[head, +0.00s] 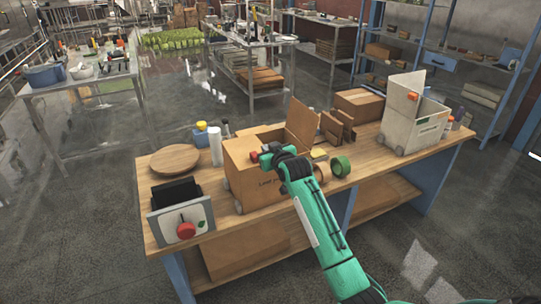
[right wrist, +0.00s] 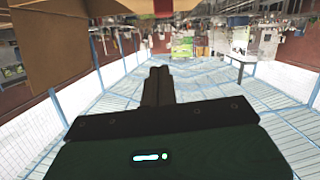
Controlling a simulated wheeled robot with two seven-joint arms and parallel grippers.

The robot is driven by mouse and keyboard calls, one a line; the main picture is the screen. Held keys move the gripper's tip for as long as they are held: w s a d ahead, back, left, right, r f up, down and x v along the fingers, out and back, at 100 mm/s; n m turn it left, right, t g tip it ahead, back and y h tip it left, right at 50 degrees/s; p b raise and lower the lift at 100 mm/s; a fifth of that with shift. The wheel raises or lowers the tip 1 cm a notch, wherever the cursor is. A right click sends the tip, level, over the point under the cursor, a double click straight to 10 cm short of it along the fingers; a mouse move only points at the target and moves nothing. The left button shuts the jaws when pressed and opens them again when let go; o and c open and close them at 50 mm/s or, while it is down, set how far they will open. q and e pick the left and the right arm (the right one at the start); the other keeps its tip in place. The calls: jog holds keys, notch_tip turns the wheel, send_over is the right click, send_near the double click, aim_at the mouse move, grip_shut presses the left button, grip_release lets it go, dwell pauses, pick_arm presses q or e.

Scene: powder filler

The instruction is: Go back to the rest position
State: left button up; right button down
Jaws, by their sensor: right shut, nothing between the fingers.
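My right arm (head: 330,240), green with a dark wrist, reaches in from the lower right. Its wrist lies in front of an open cardboard box (head: 240,176) on the wooden workbench (head: 220,222). My right gripper shows in the right wrist view (right wrist: 159,72), its dark fingers together and empty. In the head view its fingers cannot be made out clearly at the dark wrist end. Brown cardboard shows at the upper left of the right wrist view (right wrist: 70,35), apart from the fingers in the picture. My left gripper is not in view.
On the bench are a control box with a red button (head: 185,230), a round wooden board (head: 174,159), a white cylinder (head: 215,146), a green tape roll (head: 340,166) and a grey open box (head: 413,125). Bare bench top shows at right of the tape. Floor is open in front.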

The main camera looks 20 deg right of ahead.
jog(key=shift+b+v, duration=0.3)
jog(key=shift+v, duration=1)
jog(key=s+a+f+g, duration=0.15)
jog(key=s+f, duration=0.25)
jog(key=f, duration=0.8)
jog(key=s+f+g, duration=0.2)
jog(key=s+f, duration=0.2)
jog(key=f, duration=0.9)
jog(key=s+a+f+g, duration=0.15)
jog(key=s+f, duration=0.25)
jog(key=f, duration=0.8)
jog(key=s+f+g, duration=0.4)
jog(key=s+f, duration=1.3)
jog(key=f, duration=0.1)
jog(key=s+f+g, duration=0.1)
jog(key=s+f, duration=0.4)
jog(key=s, duration=0.8)
jog(key=s+a+f+g, duration=0.1)
jog(key=s+f, duration=0.4)
jog(key=s, duration=0.8)
jog(key=s+a+f+n+g, duration=0.1)
jog(key=s+f+g, duration=0.2)
jog(key=s, duration=1)
notch_tip(320, 180, down, 3)
jog(key=shift+s+a+r, duration=0.2)
jog(key=shift+s+r, duration=0.05)
jog(key=shift+s, duration=0.1)
jog(key=shift+d, duration=0.15)
